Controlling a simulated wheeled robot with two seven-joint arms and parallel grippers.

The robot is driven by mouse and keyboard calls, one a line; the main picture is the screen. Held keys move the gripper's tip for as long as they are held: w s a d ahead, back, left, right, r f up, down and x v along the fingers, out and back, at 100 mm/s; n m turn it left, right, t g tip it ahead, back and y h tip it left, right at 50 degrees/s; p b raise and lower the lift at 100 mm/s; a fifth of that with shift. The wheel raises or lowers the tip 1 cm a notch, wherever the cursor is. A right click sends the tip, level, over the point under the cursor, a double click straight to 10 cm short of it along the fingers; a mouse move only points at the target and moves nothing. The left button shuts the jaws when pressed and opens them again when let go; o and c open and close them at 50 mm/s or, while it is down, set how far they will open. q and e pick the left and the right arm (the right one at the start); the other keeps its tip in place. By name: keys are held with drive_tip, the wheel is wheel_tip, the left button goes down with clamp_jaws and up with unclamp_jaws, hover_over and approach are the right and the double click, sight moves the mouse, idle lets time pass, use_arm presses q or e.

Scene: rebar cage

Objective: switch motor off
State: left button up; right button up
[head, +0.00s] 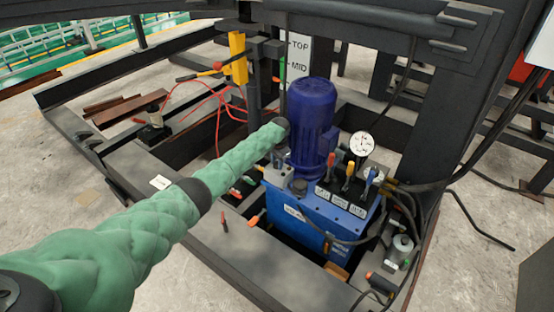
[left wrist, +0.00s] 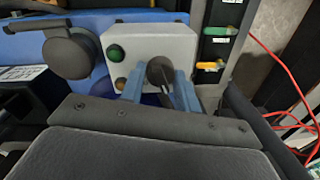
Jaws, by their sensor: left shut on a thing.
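The blue motor (head: 314,115) stands upright on a blue hydraulic tank (head: 310,212). My left arm, in a green sleeve, reaches in from the left to the motor's near-left side. In the left wrist view a grey switch box (left wrist: 188,42) carries a green button (left wrist: 115,54), a small orange button (left wrist: 120,83) and a dark round knob (left wrist: 159,68). My left gripper (left wrist: 160,88) has its two blue-grey fingers on either side of the knob, shut on it. The fingers partly hide the knob, so its turned position is unclear. My right gripper is not in view.
A pressure gauge (head: 362,144) and several coloured levers (head: 348,174) stand right of the motor. Dark steel beams frame the unit. Red cables (head: 218,108) lie to its left, and black hoses hang at its right. A yellow post (head: 238,58) stands behind.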

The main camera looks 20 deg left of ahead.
use_arm(q)
drive_tip(key=shift+r+n+p, duration=0.1)
drive_tip(key=shift+n+p, duration=0.2)
drive_tip(key=shift+n, duration=0.7)
drive_tip(key=shift+n+p, duration=0.8)
drive_tip(key=shift+n, duration=0.6)
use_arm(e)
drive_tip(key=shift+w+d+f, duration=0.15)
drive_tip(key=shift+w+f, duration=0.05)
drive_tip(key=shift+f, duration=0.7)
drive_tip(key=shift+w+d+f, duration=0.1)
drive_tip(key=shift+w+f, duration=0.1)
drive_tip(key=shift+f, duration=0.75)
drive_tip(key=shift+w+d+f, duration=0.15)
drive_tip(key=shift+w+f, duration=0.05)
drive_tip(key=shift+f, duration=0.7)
use_arm(q)
drive_tip(key=shift+w, duration=0.1)
drive_tip(key=o, duration=1)
drive_tip(key=shift+c, duration=0.2)
